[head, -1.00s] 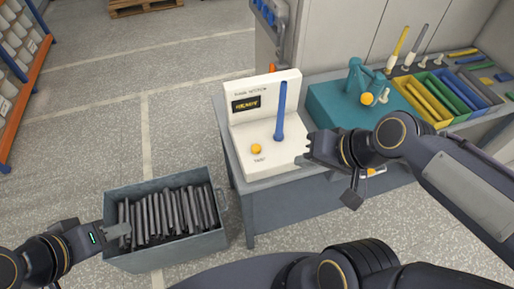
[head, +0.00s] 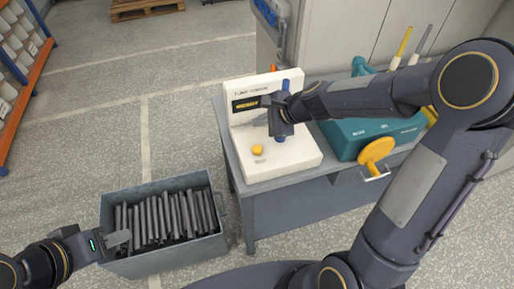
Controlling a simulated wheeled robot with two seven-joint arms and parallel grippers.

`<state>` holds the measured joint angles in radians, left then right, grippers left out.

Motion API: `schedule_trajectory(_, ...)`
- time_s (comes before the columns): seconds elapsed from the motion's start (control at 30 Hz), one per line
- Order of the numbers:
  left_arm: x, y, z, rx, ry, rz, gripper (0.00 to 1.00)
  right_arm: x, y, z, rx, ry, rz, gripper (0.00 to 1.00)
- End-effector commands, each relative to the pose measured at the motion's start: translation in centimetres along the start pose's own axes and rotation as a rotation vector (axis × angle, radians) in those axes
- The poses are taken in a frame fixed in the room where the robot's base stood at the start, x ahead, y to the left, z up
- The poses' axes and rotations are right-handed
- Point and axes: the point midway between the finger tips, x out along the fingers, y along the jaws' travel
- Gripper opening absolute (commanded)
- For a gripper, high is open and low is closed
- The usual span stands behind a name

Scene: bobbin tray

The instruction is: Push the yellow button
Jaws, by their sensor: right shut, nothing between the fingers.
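The yellow button (head: 257,150) sits on the front top of a white console (head: 285,160), near its left side. My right gripper (head: 264,101) is shut and empty. It appears above the console, in front of the display panel and behind the button in the picture, apart from the button. My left gripper (head: 120,240) is by the front left of a grey crate; its jaw opening is unclear.
The grey crate (head: 215,242) on the floor holds several dark rods. A teal machine (head: 350,138) with a yellow wheel (head: 376,150) stands right of the console on the grey bench (head: 240,183). My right arm covers much of the bench's right side.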

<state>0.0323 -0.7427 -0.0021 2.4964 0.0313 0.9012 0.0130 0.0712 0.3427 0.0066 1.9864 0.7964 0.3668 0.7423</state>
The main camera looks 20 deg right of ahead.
Motion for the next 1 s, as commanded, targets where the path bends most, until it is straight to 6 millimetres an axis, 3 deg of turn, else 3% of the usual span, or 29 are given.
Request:
schedule_trajectory(0.27,1.4,-0.6,0.7,0.0,0.0,0.0,0.36,1.2,0.9,-0.9,-0.001,0.0,0.001,0.0)
schedule_trajectory(0.7,6.1,-2.8,3.1,0.0,0.0,0.0,0.36,5.4,4.0,-3.9,-0.003,-0.001,0.002,0.0)
schedule_trajectory(1.0,6.9,-3.2,3.5,0.0,0.0,0.0,0.36,6.1,4.5,-4.5,-0.003,-0.001,0.001,0.0)
